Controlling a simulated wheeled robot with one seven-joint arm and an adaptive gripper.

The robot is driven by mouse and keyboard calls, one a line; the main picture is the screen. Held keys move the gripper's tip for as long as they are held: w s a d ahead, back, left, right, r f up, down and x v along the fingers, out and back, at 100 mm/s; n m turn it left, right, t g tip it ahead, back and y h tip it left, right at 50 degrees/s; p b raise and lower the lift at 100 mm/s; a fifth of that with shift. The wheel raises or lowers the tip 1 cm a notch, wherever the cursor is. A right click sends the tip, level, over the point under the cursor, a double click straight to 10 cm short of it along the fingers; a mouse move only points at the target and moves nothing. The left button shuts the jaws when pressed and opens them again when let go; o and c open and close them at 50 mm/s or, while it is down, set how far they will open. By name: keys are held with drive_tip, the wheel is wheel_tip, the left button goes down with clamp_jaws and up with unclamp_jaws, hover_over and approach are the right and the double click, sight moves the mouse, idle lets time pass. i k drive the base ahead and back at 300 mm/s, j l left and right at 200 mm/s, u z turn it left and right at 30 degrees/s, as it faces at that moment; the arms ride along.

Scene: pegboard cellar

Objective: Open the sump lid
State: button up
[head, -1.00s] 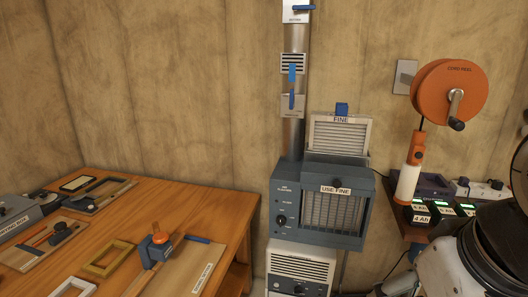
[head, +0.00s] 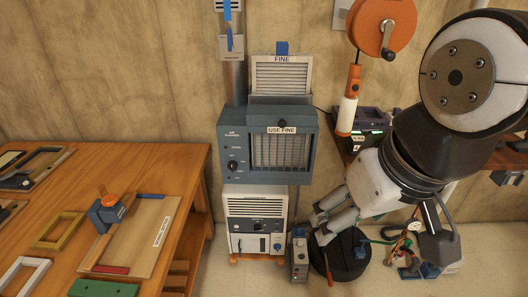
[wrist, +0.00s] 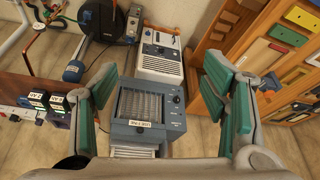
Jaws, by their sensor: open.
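A dark round lid-like thing (head: 345,262) lies on the floor at the lower middle right of the head view, just right of a small grey box. I take it for the sump lid, though its label and handle cannot be made out. In the wrist view a dark round shape (wrist: 100,20) at the top left looks like the same thing, seen small and partly cut off.
A blue-grey air cleaner (head: 268,175) stands above a white unit (head: 255,215), left of my gripper. A wooden bench (head: 170,200) fills the left. An orange cord reel (head: 382,25) hangs on the wall. Hoses and gauges (head: 408,245) lie right of the round lid.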

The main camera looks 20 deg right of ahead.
sight(331, 255)
drive_tip(key=k+l, duration=0.1)
drive_tip(key=l, duration=0.25)
drive_tip(key=k+l, duration=0.1)
drive_tip(key=l, duration=0.3)
drive_tip(key=k+l, duration=0.15)
drive_tip(key=l, duration=0.2)
drive_tip(key=k+l, duration=0.1)
drive_tip(key=l, duration=0.3)
drive_tip(key=k+l, duration=0.1)
drive_tip(key=l, duration=0.25)
drive_tip(key=u, duration=0.05)
